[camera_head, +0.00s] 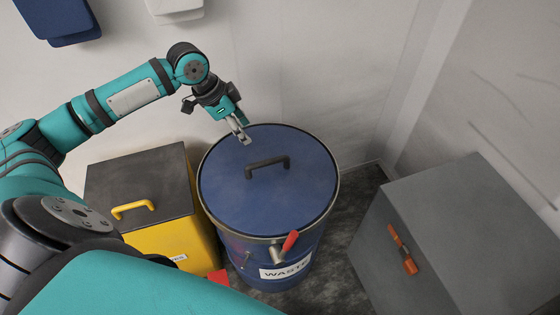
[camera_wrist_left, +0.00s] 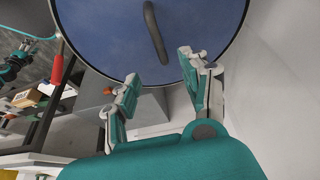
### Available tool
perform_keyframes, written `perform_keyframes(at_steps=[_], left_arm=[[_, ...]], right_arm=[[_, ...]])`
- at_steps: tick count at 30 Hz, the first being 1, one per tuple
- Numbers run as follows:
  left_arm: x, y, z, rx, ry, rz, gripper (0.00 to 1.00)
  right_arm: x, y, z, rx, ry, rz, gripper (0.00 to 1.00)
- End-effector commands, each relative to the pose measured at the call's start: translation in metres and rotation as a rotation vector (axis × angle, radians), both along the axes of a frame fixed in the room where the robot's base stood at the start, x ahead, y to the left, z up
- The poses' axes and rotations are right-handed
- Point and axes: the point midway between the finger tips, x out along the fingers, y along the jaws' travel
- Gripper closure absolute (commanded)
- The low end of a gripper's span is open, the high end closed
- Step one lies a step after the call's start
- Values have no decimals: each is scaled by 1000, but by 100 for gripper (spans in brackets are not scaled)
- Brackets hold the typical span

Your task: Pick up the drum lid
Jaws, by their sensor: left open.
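The drum lid (camera_head: 225,192) is a round blue disc with a dark bar handle (camera_head: 268,164). It sits on a blue drum (camera_head: 313,253) with a partly hidden waste label, and a metal rim runs around it. My left gripper (camera_head: 243,136) is by the lid's far edge, left of the handle and apart from it. In the left wrist view, the open, empty fingers (camera_wrist_left: 158,68) point toward the lid (camera_wrist_left: 100,30) and its handle (camera_wrist_left: 156,32). My right gripper is not in view.
A red-tipped lever (camera_head: 290,241) sticks out at the drum's front. A yellow bin (camera_head: 180,245) with a dark top and yellow handle stands close on the left. A grey box (camera_head: 470,220) with an orange latch is on the right. Walls close off the back and right.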

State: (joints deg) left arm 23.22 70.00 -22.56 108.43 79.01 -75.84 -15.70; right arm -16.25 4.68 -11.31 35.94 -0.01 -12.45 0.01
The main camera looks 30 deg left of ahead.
Motion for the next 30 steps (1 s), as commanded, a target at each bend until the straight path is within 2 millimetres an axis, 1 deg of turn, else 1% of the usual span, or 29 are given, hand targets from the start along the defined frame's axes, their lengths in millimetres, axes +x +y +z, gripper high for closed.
perform_keyframes(at_steps=[2, 4, 7, 12, 14, 18, 21, 24, 26, 30], left_arm=[[1, 1, -1, -2, 3, 0, 54], [4, -3, -10, -7, 3, -2, 54], [10, -8, -30, -7, 3, -1, 54], [21, -18, -65, -6, 4, 1, 54], [24, -20, -77, -6, 2, 1, 54], [31, -26, -98, -5, 1, 0, 54], [34, -28, -106, -4, 1, 1, 54], [35, -29, -111, -3, 0, 0, 54], [36, -31, -115, -3, 1, 0, 54], [39, -38, -135, -4, 2, 0, 54]], right_arm=[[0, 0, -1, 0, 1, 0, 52], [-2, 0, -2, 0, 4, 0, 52], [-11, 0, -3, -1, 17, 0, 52], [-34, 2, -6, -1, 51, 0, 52], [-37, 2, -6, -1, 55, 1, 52], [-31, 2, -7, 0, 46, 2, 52], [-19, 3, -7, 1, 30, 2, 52], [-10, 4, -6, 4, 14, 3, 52], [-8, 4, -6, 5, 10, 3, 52], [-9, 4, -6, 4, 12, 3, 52]])
